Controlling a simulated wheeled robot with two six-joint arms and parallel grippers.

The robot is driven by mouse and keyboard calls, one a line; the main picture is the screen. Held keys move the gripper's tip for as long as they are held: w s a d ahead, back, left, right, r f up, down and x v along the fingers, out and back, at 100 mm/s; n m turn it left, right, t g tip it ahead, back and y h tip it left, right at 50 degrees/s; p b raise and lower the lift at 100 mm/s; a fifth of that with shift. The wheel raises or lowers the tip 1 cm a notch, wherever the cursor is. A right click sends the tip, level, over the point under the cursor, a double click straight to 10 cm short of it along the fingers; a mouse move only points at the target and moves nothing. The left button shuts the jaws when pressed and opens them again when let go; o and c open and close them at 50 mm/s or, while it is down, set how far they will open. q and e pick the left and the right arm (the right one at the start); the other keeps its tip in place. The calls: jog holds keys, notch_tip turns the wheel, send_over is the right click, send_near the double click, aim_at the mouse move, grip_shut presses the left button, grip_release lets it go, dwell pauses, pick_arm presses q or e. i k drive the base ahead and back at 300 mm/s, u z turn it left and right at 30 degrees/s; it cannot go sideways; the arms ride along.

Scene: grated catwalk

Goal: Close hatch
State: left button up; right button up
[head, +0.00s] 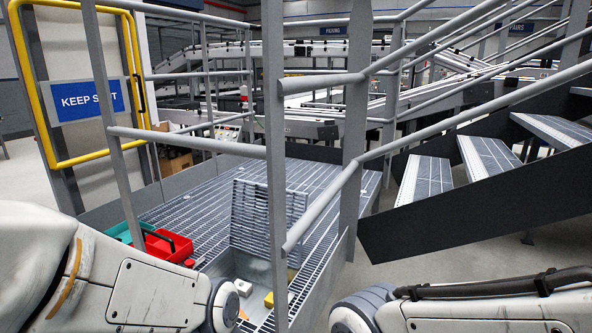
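The hatch (268,215) is a grated metal panel standing raised, close to upright, on the catwalk's grated floor. A grey railing post passes in front of its right part. Below it is the hatch opening (249,267), a pale recess with small white and yellow things in it. The near part of the opening is cut off by the picture's lower area and my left arm. My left arm fills the lower left and my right arm the lower right. Neither gripper shows, so I cannot see any contact with the hatch.
Grey railings (275,160) stand between me and the catwalk grating (330,182). A red toolbox (167,247) and a teal bin (124,232) sit left of the opening. Metal stairs (488,165) rise at right. A yellow-framed gate with a "KEEP SHUT" sign (90,100) is at left.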

aim_at(261, 194)
jog(key=z, duration=1.35)
jog(key=i, duration=1.85)
jog(key=u, duration=1.2)
